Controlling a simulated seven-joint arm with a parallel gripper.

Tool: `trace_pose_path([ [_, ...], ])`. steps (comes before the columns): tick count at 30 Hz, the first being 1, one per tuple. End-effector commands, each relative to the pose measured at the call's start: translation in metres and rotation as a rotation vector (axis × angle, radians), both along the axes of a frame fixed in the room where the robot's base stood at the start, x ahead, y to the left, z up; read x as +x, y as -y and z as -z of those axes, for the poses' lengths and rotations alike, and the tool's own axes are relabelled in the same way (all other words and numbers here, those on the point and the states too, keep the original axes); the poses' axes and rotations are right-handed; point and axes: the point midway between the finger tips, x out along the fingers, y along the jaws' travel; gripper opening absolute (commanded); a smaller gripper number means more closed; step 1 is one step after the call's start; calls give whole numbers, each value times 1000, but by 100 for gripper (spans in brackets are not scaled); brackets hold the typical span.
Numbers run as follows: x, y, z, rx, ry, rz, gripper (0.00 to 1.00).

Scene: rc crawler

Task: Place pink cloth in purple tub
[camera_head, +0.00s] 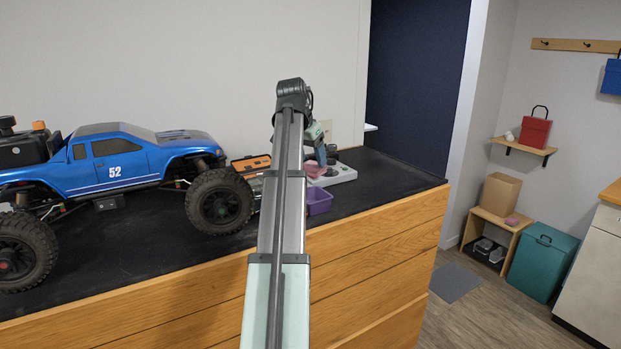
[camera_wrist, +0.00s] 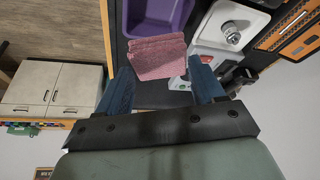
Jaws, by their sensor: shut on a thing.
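The pink cloth (camera_wrist: 158,58) is between the two blue fingers of my gripper (camera_wrist: 152,82) in the wrist view. My gripper is shut on it. In the head view the cloth (camera_head: 314,169) shows as a small pink patch just right of my arm, by my gripper (camera_head: 318,158), above the dark counter. The purple tub (camera_head: 319,201) sits on the counter near its front edge, partly hidden by my arm. In the wrist view the tub (camera_wrist: 163,14) is just beyond the cloth, which overlaps its near edge in the picture. I cannot tell the height between them.
A blue RC truck (camera_head: 115,160) with big wheels fills the counter's left. An orange-and-black case (camera_head: 250,163) lies behind my arm. A light grey tray (camera_head: 337,174) with a round metal part (camera_wrist: 231,33) stands beside the tub. The counter's right end (camera_head: 400,176) is clear.

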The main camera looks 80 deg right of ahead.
Motion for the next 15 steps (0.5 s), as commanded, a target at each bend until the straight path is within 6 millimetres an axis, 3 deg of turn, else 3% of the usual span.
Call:
trace_pose_path([
  [1,0,-2,10,1,-1,0,40],
  [15,0,-1,54,1,1,1,40],
])
